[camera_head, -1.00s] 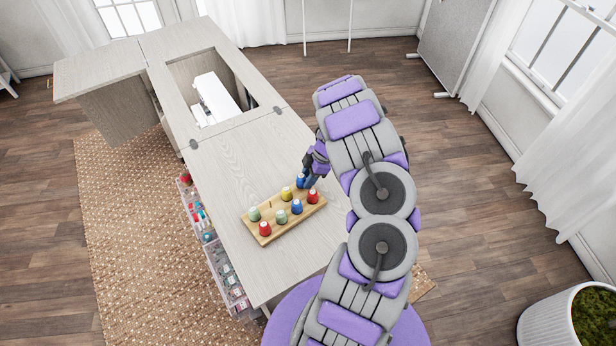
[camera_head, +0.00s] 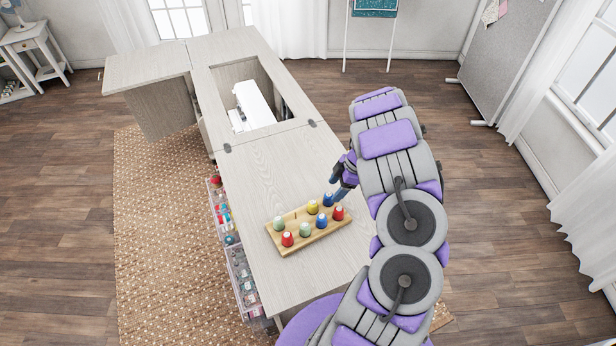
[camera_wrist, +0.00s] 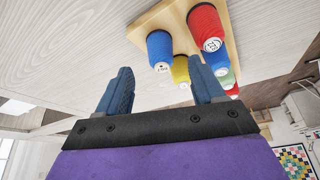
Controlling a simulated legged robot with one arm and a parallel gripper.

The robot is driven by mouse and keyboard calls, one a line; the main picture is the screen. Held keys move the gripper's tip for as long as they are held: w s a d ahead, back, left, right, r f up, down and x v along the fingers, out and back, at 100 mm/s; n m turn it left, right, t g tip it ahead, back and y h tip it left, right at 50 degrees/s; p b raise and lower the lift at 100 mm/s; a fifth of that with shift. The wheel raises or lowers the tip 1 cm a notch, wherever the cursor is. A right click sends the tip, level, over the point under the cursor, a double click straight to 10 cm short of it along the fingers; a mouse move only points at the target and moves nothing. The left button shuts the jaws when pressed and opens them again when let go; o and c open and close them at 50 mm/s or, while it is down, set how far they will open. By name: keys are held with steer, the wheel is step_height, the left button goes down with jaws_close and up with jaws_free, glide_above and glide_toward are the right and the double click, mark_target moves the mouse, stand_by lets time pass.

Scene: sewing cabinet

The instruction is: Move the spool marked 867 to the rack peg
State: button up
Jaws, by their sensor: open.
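The wooden spool rack (camera_head: 290,250) stands on the cabinet top and holds several coloured spools. A bare peg (camera_head: 295,215) shows in its back row, between a green spool (camera_head: 279,223) and a yellow spool (camera_head: 312,207). A blue spool (camera_head: 328,199) stands at the back right end. My gripper (camera_head: 333,190) is close beside it. In the wrist view, my gripper (camera_wrist: 160,78) is open and empty, and a blue spool (camera_wrist: 160,47) appears beyond the gap between its fingers. That spool's end label is inverted and small; I cannot read it surely as 867.
A red spool (camera_head: 338,213) stands near the back-right blue one, with another blue spool (camera_head: 321,220) to its left. The cabinet top (camera_head: 275,165) is clear behind the rack. A white sewing machine (camera_head: 252,103) sits in the cabinet opening. Clear bins (camera_head: 245,285) hang on the left side.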

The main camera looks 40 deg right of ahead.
steer(key=shift+a+f+b, duration=0.15)
steer(key=shift+a+b, duration=0.15)
steer(key=shift+a, duration=0.05)
steer(key=shift+r, duration=0.5)
steer(key=shift+d+r+b, duration=0.1)
steer(key=shift+r+b, duration=0.1)
steer(key=shift+b, duration=0.25)
steer(key=shift+d+b, duration=0.15)
steer(key=shift+b, duration=0.2)
steer(key=w+a+r+p, duration=0.2)
steer(key=a+r+p, duration=0.9)
steer(key=p, duration=0.5)
steer(key=shift+a+r, duration=0.4)
steer(key=shift+r, duration=0.1)
